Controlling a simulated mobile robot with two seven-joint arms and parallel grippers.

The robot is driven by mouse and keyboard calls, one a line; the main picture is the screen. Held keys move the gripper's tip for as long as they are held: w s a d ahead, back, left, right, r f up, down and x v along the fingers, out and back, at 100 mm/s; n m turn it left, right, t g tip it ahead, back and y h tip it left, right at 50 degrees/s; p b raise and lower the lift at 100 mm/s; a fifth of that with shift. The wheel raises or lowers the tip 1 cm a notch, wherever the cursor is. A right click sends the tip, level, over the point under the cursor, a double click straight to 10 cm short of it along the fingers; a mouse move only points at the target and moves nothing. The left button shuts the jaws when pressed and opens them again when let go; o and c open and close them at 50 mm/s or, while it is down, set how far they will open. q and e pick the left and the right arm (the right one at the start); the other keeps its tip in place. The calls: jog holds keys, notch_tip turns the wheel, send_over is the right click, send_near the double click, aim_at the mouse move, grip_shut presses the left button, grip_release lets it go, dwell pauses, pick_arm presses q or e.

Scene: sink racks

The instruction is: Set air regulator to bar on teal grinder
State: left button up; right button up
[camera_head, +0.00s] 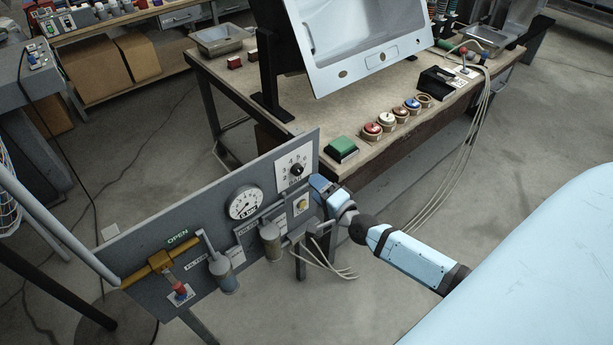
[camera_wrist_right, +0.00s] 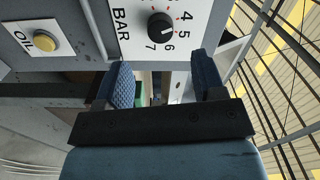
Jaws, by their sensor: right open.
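A grey upright panel (camera_head: 210,260) carries a black round knob (camera_head: 296,169) on a white numbered plate at its upper right. In the right wrist view the knob (camera_wrist_right: 161,27) has numbers 4 to 7 and the word BAR around it; I cannot tell its exact setting. My right gripper (camera_head: 318,186) is just below and right of the knob. In the wrist view the open gripper (camera_wrist_right: 164,75) has its two blue fingers apart and empty, on the knob's near side, not around it. No teal grinder can be made out. My left gripper is out of view.
The panel also bears a round gauge (camera_head: 245,203), a yellow OIL button (camera_wrist_right: 43,39), two grey cylinders and a yellow-brown pipe (camera_head: 150,267) with a red handle. A bench (camera_head: 228,77) with a tilted sink (camera_head: 365,38) and several buttons stands behind. Hoses hang near my right arm.

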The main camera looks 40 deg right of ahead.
jog(key=s, duration=0.7)
jog(key=shift+d, duration=0.25)
jog(key=s+a+f+n+g+y, duration=0.1)
jog(key=s+a+f+n+g, duration=0.4)
jog(key=a+n, duration=0.45)
jog(key=s+a+f+n+g+y, duration=0.1)
jog(key=s+a+f+n+g, duration=0.15)
jog(key=s+a+n, duration=0.65)
notch_tip(320, 180, up, 11)
jog(key=p, duration=1.2)
jog(key=shift+w+d+r+m, duration=0.15)
jog(key=shift+w+d+m, duration=0.1)
jog(key=shift+w+m, duration=0.15)
jog(key=shift+w+t, duration=0.1)
jog(key=shift+t, duration=0.15)
